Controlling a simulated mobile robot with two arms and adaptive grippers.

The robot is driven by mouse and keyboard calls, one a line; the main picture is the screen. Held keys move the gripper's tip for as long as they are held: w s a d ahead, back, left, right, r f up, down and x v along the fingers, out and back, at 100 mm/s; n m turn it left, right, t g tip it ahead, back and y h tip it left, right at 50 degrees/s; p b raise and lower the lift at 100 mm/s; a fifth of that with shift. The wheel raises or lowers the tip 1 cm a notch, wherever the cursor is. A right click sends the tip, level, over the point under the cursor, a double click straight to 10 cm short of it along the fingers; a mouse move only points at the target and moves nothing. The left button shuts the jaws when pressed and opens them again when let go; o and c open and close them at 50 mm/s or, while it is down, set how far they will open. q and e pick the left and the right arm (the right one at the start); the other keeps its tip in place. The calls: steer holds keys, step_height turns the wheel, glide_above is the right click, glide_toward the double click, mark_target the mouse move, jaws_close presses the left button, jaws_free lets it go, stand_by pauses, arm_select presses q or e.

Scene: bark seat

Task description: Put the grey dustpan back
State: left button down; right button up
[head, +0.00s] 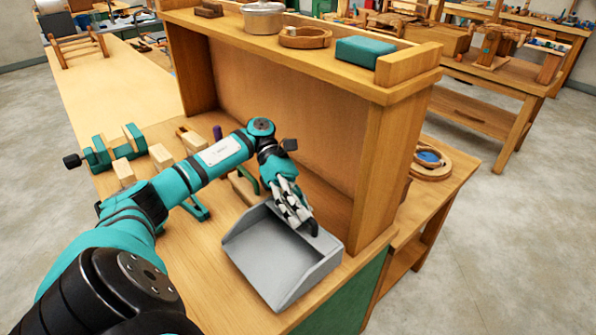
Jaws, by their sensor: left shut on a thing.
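The grey dustpan (275,262) is on or just above the right part of the wooden bench, its open side turned to the lower left. I cannot tell whether its underside touches the bench top. My left gripper (303,222) is at the dustpan's back right edge, shut on it; the fingers cover the part they grip. My left arm reaches in from the lower left across the bench. My right gripper is not in view.
A wooden shelf unit (290,120) stands behind the dustpan, with a teal box (364,52), a pot (263,18) and a wooden ring (305,37) on top. A teal clamp (110,150) and wooden blocks lie left. The bench's front edge is close to the dustpan.

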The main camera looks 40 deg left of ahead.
mark_target(278, 240)
arm_select(q)
steer(key=shift+w+a+f, duration=0.15)
steer(key=shift+w+a, duration=0.1)
steer(key=shift+a, duration=0.25)
step_height(278, 240, down, 2)
steer(key=shift+f+p, duration=0.1)
steer(key=shift+p, duration=0.45)
steer(key=shift+f, duration=0.55)
steer(key=c, duration=1.3)
jaws_free()
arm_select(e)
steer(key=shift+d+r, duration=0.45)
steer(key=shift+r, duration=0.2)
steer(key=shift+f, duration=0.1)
